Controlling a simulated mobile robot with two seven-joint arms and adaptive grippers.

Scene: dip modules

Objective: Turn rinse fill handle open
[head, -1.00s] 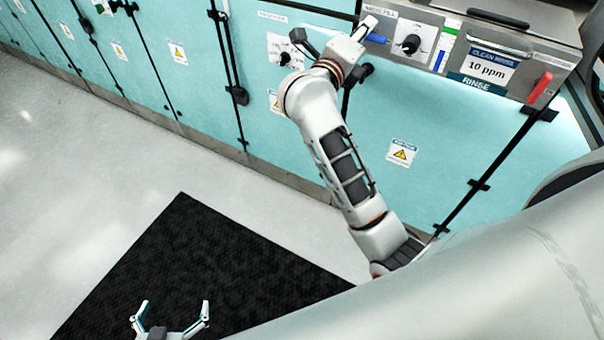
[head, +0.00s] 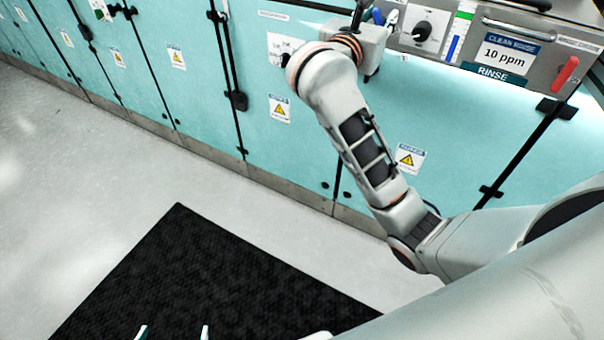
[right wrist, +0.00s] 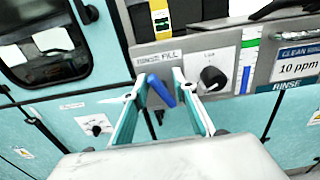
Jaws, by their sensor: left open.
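The rinse fill handle is a blue lever (right wrist: 161,90) under the "RINSE FILL" label on the grey panel, tilted in the right wrist view. In the head view a bit of the blue handle (head: 378,16) shows beside my right gripper. My right gripper (right wrist: 155,84) is open, with one finger on each side of the blue handle and gaps to it in the picture; I cannot tell whether either finger touches. My left gripper (head: 174,332) is open and empty at the bottom edge of the head view, with only its fingertips showing, over the black mat, far from the handle.
A black knob (right wrist: 213,78) on a white plate sits right of the handle. A red handle (head: 565,73) and the "RINSE" drawer (head: 530,55) are further right. Teal cabinet doors (head: 300,150) lie below. A black mat (head: 200,270) covers part of the floor.

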